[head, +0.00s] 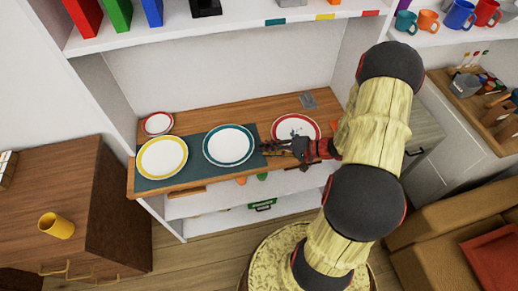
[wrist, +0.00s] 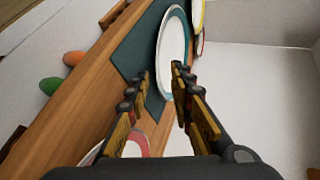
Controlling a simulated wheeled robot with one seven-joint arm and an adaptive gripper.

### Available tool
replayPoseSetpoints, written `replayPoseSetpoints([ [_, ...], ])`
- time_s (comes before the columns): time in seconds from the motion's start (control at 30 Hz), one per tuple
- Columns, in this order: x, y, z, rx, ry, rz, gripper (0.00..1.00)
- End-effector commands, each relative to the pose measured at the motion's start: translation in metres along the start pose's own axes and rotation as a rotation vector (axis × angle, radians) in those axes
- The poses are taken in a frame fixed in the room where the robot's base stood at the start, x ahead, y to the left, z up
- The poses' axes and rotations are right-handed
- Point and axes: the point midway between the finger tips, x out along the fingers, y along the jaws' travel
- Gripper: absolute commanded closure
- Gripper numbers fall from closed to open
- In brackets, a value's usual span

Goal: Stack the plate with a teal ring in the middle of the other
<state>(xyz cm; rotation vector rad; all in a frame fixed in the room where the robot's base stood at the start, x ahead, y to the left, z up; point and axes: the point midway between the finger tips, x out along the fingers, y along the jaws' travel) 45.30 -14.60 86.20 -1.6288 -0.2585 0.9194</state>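The plate with a teal ring (head: 228,145) lies flat on a dark teal mat (head: 205,178). It also shows in the wrist view (wrist: 171,45). A yellow-ringed plate (head: 162,157) of similar size lies to its left on the mat. My gripper (head: 267,148) is at the right edge of the teal-ringed plate. In the wrist view my gripper (wrist: 160,72) has its fingers apart, with the plate's near rim beyond and partly behind the right finger. I cannot tell whether the fingers touch the plate. Nothing is held.
A red-ringed plate (head: 296,128) lies on the wooden shelf right of the mat, beside my gripper. A small red-ringed plate (head: 157,123) lies at the back left. A grey square (head: 308,101) lies at the back right. Side walls and an upper shelf (head: 215,31) enclose the space.

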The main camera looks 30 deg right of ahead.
Motion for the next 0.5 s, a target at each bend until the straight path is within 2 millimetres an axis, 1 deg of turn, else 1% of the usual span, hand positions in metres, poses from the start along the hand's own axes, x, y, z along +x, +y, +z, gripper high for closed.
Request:
replayPoseSetpoints([
  [0.07, -0.006, -0.001, 0.000, 0.000, -0.001, 0.001, 0.77],
  [0.17, -0.008, -0.014, 0.006, -0.021, -0.036, 0.016, 0.77],
  [0.27, -0.005, -0.046, 0.022, -0.071, -0.122, 0.063, 0.77],
  [0.3, -0.004, -0.062, 0.033, -0.098, -0.168, 0.093, 0.77],
  [0.37, -0.004, -0.088, 0.052, -0.147, -0.241, 0.153, 0.77],
  [0.4, -0.006, -0.105, 0.067, -0.183, -0.287, 0.198, 0.77],
  [0.47, -0.010, -0.127, 0.088, -0.238, -0.343, 0.272, 0.77],
  [0.5, -0.014, -0.140, 0.102, -0.275, -0.374, 0.321, 0.77],
])
